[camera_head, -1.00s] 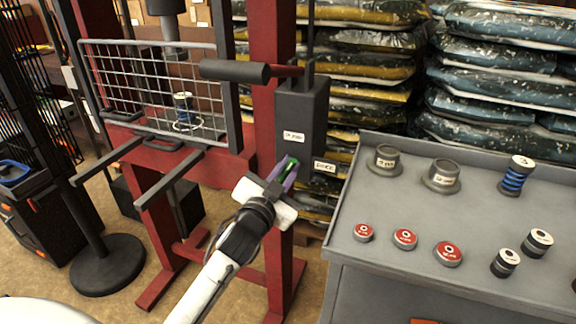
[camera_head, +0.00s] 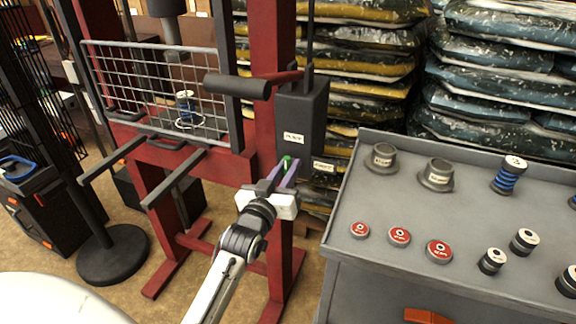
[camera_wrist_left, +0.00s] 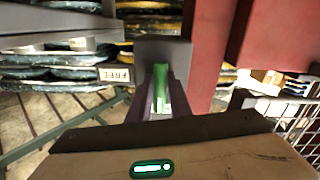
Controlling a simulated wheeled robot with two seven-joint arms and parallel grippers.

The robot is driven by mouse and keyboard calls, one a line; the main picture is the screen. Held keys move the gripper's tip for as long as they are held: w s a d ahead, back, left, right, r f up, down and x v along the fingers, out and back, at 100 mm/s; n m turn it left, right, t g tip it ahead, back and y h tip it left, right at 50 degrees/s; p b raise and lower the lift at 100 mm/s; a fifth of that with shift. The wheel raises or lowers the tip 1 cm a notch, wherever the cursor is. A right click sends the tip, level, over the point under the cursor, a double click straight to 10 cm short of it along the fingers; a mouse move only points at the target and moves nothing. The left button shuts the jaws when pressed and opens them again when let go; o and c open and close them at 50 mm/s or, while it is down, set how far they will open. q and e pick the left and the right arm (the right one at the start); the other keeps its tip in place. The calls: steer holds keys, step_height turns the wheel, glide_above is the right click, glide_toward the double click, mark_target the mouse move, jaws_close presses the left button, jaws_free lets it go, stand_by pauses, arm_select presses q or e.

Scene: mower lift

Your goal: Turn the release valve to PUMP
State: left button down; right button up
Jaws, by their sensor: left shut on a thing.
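The release valve's green handle (camera_head: 287,162) is at the lower front of the dark pump box (camera_head: 312,108) on the red press frame. My left gripper (camera_head: 283,172) is shut on the green handle, with its two purplish fingers on either side. In the left wrist view the green handle (camera_wrist_left: 161,88) stands between the fingers, nearly upright in the picture. One white label (camera_head: 293,139) is on the box front; its small print is hard to read. A second label (camera_head: 324,166), to the right of the handle, reads FREE upside down in the left wrist view (camera_wrist_left: 115,75). My right gripper is not in view.
A black-gripped pump lever (camera_head: 238,87) sticks out left above the box. A wire guard (camera_head: 150,95) covers the press opening at left. A grey table (camera_head: 400,220) with several cups, red discs and spools stands close at right. Stacked bags (camera_head: 370,90) fill the back.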

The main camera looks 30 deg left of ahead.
mark_target(294, 124)
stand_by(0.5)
arm_select(q)
steer(key=c, duration=1.8)
jaws_free()
step_height(294, 124, up, 10)
steer(key=shift+r+p, duration=0.1)
steer(key=shift+p, duration=0.4)
steer(key=shift+s, duration=0.1)
